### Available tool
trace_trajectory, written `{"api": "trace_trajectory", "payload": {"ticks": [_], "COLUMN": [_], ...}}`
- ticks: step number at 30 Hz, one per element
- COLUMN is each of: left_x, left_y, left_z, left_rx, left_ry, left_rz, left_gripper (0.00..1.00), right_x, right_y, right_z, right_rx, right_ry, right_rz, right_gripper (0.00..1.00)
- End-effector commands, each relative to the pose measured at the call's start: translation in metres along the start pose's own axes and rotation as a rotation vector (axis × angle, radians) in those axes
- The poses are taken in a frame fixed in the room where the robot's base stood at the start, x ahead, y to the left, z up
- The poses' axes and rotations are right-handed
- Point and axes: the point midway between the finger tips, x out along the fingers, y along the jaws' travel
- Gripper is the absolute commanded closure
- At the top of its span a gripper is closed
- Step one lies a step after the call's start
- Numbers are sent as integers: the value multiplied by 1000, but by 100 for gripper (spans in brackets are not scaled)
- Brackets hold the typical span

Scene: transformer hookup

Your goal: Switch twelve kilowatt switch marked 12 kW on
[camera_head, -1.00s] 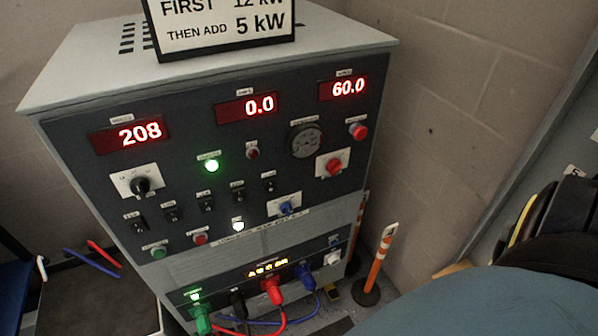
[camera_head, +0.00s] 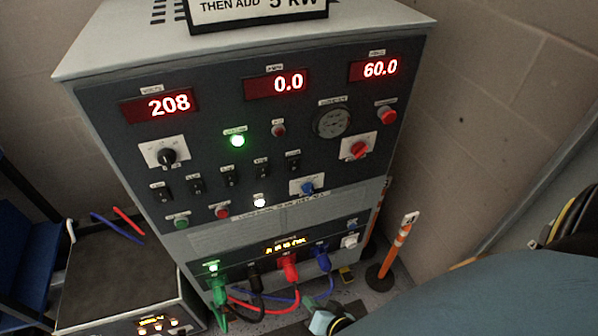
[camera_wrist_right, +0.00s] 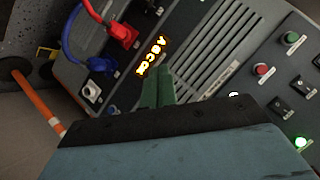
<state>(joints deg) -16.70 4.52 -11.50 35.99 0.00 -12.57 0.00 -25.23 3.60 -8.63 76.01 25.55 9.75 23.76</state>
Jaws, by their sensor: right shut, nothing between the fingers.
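The grey load cabinet (camera_head: 120,110) has a row of black rocker switches on its dark front. These are switches (camera_head: 162,194), (camera_head: 198,186), (camera_head: 230,177), (camera_head: 262,170) and (camera_head: 293,162). Their small labels are too fine to read, so I cannot tell which is the 12 kW switch or how each is set. Two of the black switches (camera_wrist_right: 279,103) also show at the right of the right wrist view. My right gripper (camera_wrist_right: 158,90) is shut and empty, its green fingers in front of the lower panel. Part of it shows at the bottom of the head view (camera_head: 322,322). My left gripper is not in view.
Displays read 208, 0.0 and 60.0. A green lamp (camera_head: 237,141) and a white lamp (camera_head: 260,202) are lit. Green, black, red and blue plugs with cables (camera_head: 289,266) stick out of the lower panel. An orange post (camera_head: 396,250) stands right of the cabinet, near the wall.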

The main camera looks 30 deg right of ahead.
Motion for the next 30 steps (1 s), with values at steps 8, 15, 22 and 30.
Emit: {"api": "trace_trajectory", "payload": {"ticks": [8,15,22,30], "left_x": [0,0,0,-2], "left_y": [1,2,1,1], "left_z": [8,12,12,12], "left_rx": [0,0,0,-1], "left_ry": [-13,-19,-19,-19], "left_rz": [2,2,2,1], "left_gripper": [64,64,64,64], "right_x": [-47,-80,-82,-74], "right_y": [-112,-139,-140,-143], "right_z": [-158,-210,-212,-219], "right_rx": [575,776,787,784], "right_ry": [426,544,550,551], "right_rz": [-353,-496,-504,-505], "right_gripper": [100,100,100,100]}}
